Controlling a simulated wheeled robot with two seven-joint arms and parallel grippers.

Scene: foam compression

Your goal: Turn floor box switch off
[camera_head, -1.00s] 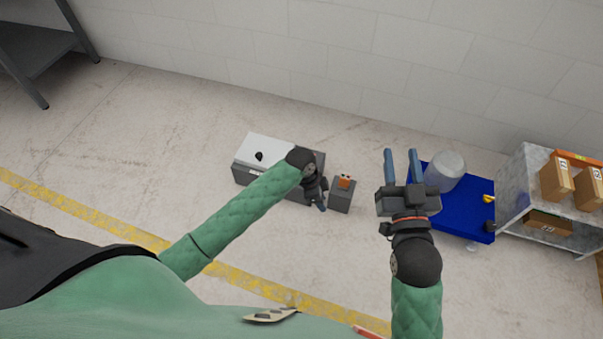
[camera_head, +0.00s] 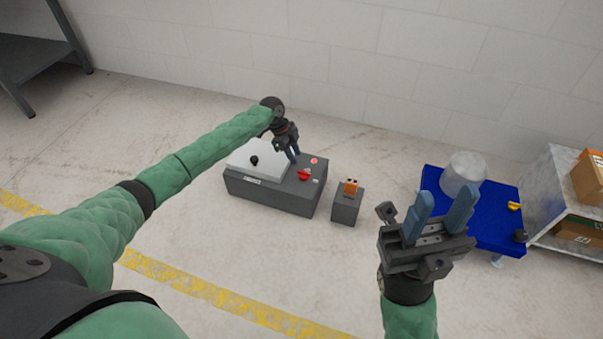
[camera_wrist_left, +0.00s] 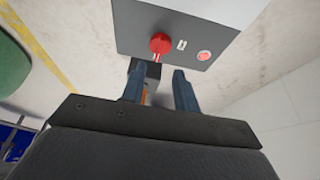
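The grey floor box (camera_head: 270,194) stands on the floor with a white lid on its left part. A red switch knob (camera_head: 304,175) sits on its top, with a small round red button (camera_head: 314,161) behind it. My left gripper (camera_head: 293,157) is above the box's back edge, close to the knob. In the left wrist view the knob (camera_wrist_left: 161,43) lies beyond the open fingertips (camera_wrist_left: 158,72), apart from them, with nothing between the fingers. My right gripper (camera_head: 446,194) is open and empty, raised over the floor to the right.
A small grey box (camera_head: 346,207) with an orange top part stands right of the floor box. A blue platform (camera_head: 497,211) holding a white cylinder (camera_head: 463,173) is further right, beside a shelf with cartons (camera_head: 590,180). A wall (camera_head: 330,60) runs behind; the floor in front is clear.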

